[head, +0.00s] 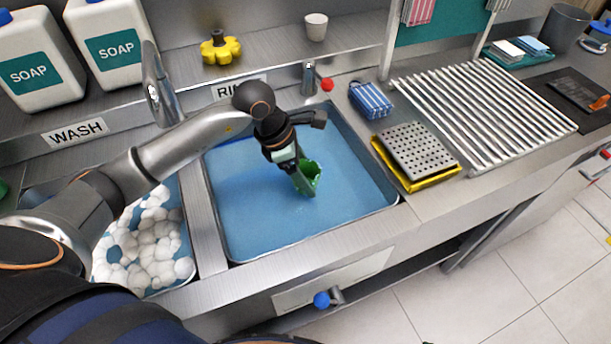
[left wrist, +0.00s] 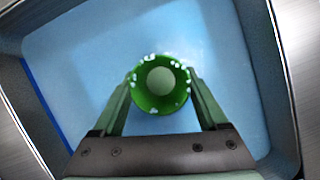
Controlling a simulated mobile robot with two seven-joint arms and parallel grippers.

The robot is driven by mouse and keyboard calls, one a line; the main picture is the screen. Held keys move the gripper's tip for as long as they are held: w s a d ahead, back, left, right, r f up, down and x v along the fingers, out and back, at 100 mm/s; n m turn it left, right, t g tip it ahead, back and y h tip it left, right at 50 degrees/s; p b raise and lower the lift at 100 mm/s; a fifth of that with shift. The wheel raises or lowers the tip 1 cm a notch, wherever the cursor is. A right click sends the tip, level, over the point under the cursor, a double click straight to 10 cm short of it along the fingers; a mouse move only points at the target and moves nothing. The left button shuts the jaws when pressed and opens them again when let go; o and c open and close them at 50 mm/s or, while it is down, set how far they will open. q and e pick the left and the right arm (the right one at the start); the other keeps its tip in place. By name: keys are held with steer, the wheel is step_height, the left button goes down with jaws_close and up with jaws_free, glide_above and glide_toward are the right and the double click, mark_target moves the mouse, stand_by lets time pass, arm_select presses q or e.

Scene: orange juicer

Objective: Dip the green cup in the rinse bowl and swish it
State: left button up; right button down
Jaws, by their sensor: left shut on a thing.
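The green cup (head: 311,178) is in the rinse bowl (head: 232,238), a steel basin filled with blue water. My left gripper (head: 298,176) is shut on the cup and holds it tilted over the middle of the bowl, at or near the water surface. I cannot tell how deep it sits. In the left wrist view the cup (left wrist: 160,84) is between my two fingers (left wrist: 160,98), its mouth facing the camera. White foam flecks dot its rim. My right gripper is not in view.
The wash basin with white foam (head: 150,245) lies to the left, past a steel divider. A faucet (head: 157,85) and red-knobbed tap stand behind. A perforated tray on a yellow sponge-like block (head: 418,152) and a drying rack (head: 485,105) lie right.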

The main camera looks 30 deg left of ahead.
arm_select(q)
step_height(320, 180, up, 8)
steer(key=p, duration=0.4)
steer(key=shift+f, duration=0.1)
